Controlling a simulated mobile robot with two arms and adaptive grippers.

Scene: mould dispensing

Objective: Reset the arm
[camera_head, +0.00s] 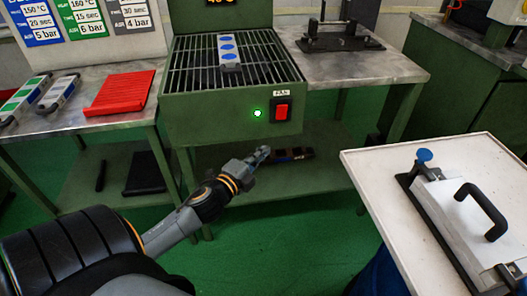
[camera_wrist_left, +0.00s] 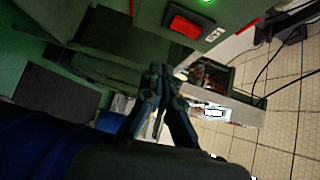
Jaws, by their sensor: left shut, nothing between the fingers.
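My left arm comes in from the left in the head view, and its gripper (camera_head: 262,154) is in front of the green fan unit, below its red switch. The left gripper is shut and empty; its fingers also show close together in the left wrist view (camera_wrist_left: 158,72). It touches nothing that I can see. My right gripper is in neither view.
The green fan unit (camera_head: 190,118) has a grille with a blue-dotted mould (camera_head: 229,52) on it, a lit green lamp (camera_head: 257,113) and a red switch (camera_head: 282,111). A red rack (camera_head: 120,92) lies at left. A white-topped table (camera_head: 372,168) bears a handled press (camera_head: 462,226) at right.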

